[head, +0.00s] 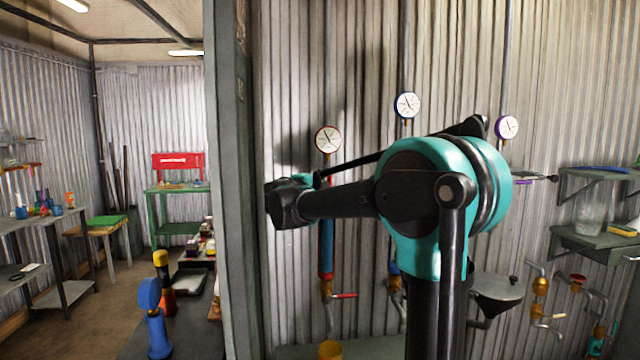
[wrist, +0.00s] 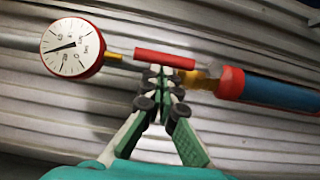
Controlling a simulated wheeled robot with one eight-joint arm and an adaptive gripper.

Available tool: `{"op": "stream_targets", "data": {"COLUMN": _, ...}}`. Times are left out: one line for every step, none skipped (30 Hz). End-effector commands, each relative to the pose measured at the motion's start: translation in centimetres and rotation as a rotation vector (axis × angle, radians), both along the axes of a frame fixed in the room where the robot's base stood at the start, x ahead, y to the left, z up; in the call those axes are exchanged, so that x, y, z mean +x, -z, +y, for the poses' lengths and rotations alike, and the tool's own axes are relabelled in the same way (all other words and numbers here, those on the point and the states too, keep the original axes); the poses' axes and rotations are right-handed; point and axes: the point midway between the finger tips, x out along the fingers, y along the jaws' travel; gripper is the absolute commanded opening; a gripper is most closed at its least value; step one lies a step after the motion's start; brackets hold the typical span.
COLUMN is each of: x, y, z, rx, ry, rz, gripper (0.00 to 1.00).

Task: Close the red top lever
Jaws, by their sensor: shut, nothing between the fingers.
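The red top lever (wrist: 164,59) shows in the wrist view between the red-rimmed gauge and the red and blue pipe. It lies roughly along the line of the pipe. My gripper (wrist: 160,75) is shut and empty, its fingertips right at the lever's lower edge in the picture; I cannot tell whether they touch it. The valve body behind is partly hidden by the fingers. In the head view my arm covers the top lever, below the red-rimmed gauge (head: 328,139). A lower red lever (head: 344,295) is visible near the foot of the same pipe (head: 326,250).
A blue-rimmed gauge (head: 407,105) and a purple-rimmed gauge (head: 508,127) stand to the right on the corrugated wall. A wall edge (head: 232,180) rises close on the left. Shelves (head: 600,240) and a grey funnel-shaped bowl (head: 497,287) are at the right.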

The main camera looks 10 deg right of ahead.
Motion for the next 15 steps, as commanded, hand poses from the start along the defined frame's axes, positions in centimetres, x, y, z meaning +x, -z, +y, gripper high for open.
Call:
{"op": "stream_targets", "data": {"x": -0.01, "y": 0.00, "z": 0.00, "rx": 0.000, "ry": 0.000, "rz": 0.000, "gripper": 0.00}}
{"op": "stream_targets", "data": {"x": -0.02, "y": -0.01, "z": -0.01, "rx": 0.001, "ry": 0.000, "rz": 0.000, "gripper": 0.00}}
{"op": "stream_targets", "data": {"x": -0.02, "y": -0.02, "z": -0.03, "rx": 0.004, "ry": 0.000, "rz": -0.001, "gripper": 0.00}}
{"op": "stream_targets", "data": {"x": -0.03, "y": -0.04, "z": -0.06, "rx": 0.007, "ry": 0.000, "rz": 0.000, "gripper": 0.00}}
{"op": "stream_targets", "data": {"x": -0.03, "y": -0.05, "z": -0.09, "rx": 0.012, "ry": 0.000, "rz": 0.000, "gripper": 0.00}}
{"op": "stream_targets", "data": {"x": -0.03, "y": -0.08, "z": -0.15, "rx": 0.019, "ry": 0.000, "rz": 0.000, "gripper": 0.00}}
{"op": "stream_targets", "data": {"x": -0.04, "y": -0.10, "z": -0.22, "rx": 0.028, "ry": 0.000, "rz": 0.001, "gripper": 0.00}}
{"op": "stream_targets", "data": {"x": -0.04, "y": -0.13, "z": -0.27, "rx": 0.035, "ry": 0.000, "rz": 0.001, "gripper": 0.00}}
{"op": "stream_targets", "data": {"x": -0.04, "y": -0.16, "z": -0.35, "rx": 0.044, "ry": 0.000, "rz": 0.001, "gripper": 0.00}}
{"op": "stream_targets", "data": {"x": -0.03, "y": -0.17, "z": -0.37, "rx": 0.050, "ry": 0.000, "rz": 0.001, "gripper": 0.00}}
{"op": "stream_targets", "data": {"x": -0.04, "y": -0.17, "z": -0.40, "rx": 0.053, "ry": 0.000, "rz": 0.001, "gripper": 0.00}}
{"op": "stream_targets", "data": {"x": -0.03, "y": -0.18, "z": -0.42, "rx": 0.058, "ry": 0.000, "rz": 0.001, "gripper": 0.00}}
{"op": "stream_targets", "data": {"x": -0.03, "y": -0.20, "z": -0.46, "rx": 0.063, "ry": 0.000, "rz": 0.000, "gripper": 0.00}}
{"op": "stream_targets", "data": {"x": -0.03, "y": -0.21, "z": -0.49, "rx": 0.068, "ry": 0.000, "rz": 0.000, "gripper": 0.00}}
{"op": "stream_targets", "data": {"x": -0.02, "y": -0.24, "z": -0.54, "rx": 0.073, "ry": 0.000, "rz": 0.000, "gripper": 0.00}}
